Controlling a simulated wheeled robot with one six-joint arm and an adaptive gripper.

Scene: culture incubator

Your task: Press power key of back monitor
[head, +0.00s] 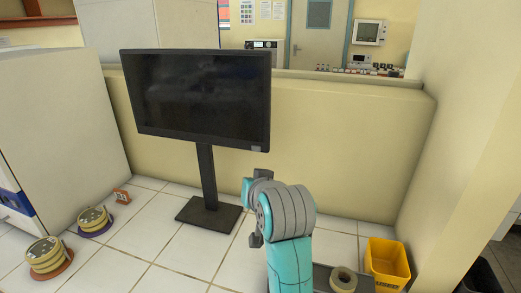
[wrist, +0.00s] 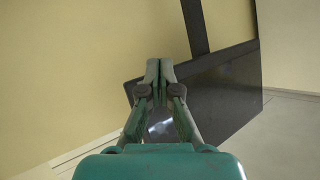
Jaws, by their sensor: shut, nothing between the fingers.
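A large black monitor (head: 200,95) stands on a dark post and flat base (head: 208,214) on the tiled floor. Its screen is dark. A small grey patch (head: 256,148) sits at the lower right corner of its bezel; I cannot make out a power key. My teal arm is right of the stand, its wrist below the monitor's lower right corner; my fingertips are not clear in the head view. In the wrist view my gripper (wrist: 160,70) is shut and empty, its tips overlapping a dark slab (wrist: 215,100) joined to a dark post (wrist: 195,25). Contact cannot be told.
A low cream wall (head: 340,140) runs behind the monitor. A yellow bin (head: 387,262) and a tape roll (head: 343,279) are at the lower right. Round stacked items (head: 47,256) lie on the left floor beside a white cabinet (head: 60,110). Tiles before the stand are clear.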

